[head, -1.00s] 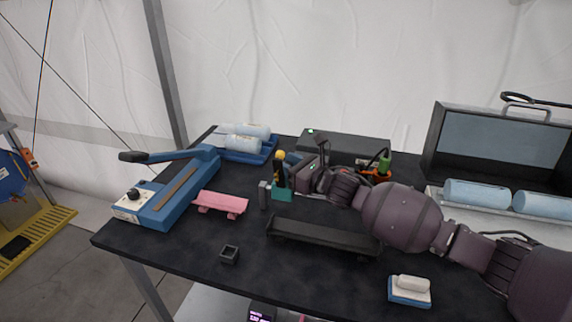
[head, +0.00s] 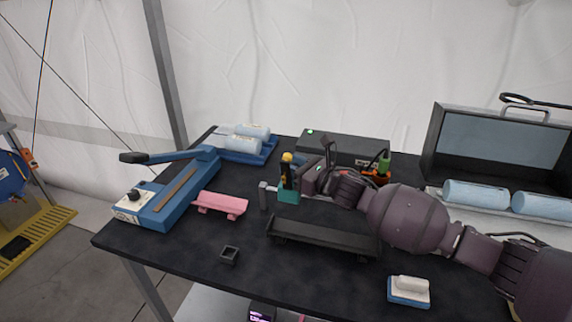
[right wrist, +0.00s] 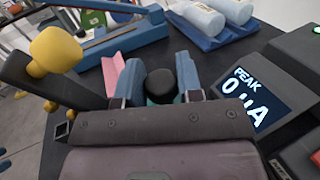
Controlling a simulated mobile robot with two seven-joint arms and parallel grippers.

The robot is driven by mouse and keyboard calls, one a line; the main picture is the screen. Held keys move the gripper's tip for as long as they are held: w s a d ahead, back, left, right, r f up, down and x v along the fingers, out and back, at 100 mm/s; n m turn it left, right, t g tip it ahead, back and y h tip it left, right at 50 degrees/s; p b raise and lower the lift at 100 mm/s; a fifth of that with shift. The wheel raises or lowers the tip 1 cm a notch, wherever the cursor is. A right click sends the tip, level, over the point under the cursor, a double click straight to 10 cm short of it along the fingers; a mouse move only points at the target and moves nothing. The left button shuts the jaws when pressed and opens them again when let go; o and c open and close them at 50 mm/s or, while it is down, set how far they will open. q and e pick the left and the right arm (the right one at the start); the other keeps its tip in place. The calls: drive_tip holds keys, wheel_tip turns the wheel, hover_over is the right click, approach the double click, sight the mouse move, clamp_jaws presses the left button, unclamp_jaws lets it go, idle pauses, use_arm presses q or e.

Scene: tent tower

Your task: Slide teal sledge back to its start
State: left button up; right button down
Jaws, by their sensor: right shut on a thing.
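The teal sledge (head: 288,197) sits near the middle of the black table, just right of a grey post (head: 263,197), with a small gap between them. A dark upright with a yellow knob (head: 287,157) rises at the sledge. My right gripper (head: 297,180) reaches in from the right and is at the sledge. In the right wrist view its blue fingers (right wrist: 160,82) are shut around a black round-topped handle (right wrist: 161,84), with a little teal showing below it. The sledge's lower part is hidden there. My left gripper is not in view.
A pink stand (head: 220,204) and a blue lever device (head: 168,190) lie to the left. A long black tray (head: 322,237) lies in front, with a small dark square cup (head: 229,255) nearby. A meter (right wrist: 250,97) stands right of the fingers.

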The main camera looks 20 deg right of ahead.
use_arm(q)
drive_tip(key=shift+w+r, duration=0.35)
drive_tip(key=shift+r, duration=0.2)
use_arm(e)
drive_tip(key=s+d, duration=0.6)
drive_tip(key=d, duration=0.4)
drive_tip(key=s+d, duration=0.7)
drive_tip(key=d, duration=0.3)
drive_tip(key=shift+s, duration=0.3)
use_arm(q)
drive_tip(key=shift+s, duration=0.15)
use_arm(e)
drive_tip(key=shift+d, duration=0.1)
drive_tip(key=c, duration=1.2)
unclamp_jaws()
drive_tip(key=shift+o, duration=0.4)
drive_tip(key=shift+s+d, duration=0.2)
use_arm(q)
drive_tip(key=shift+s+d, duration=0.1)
use_arm(e)
drive_tip(key=shift+a, duration=0.1)
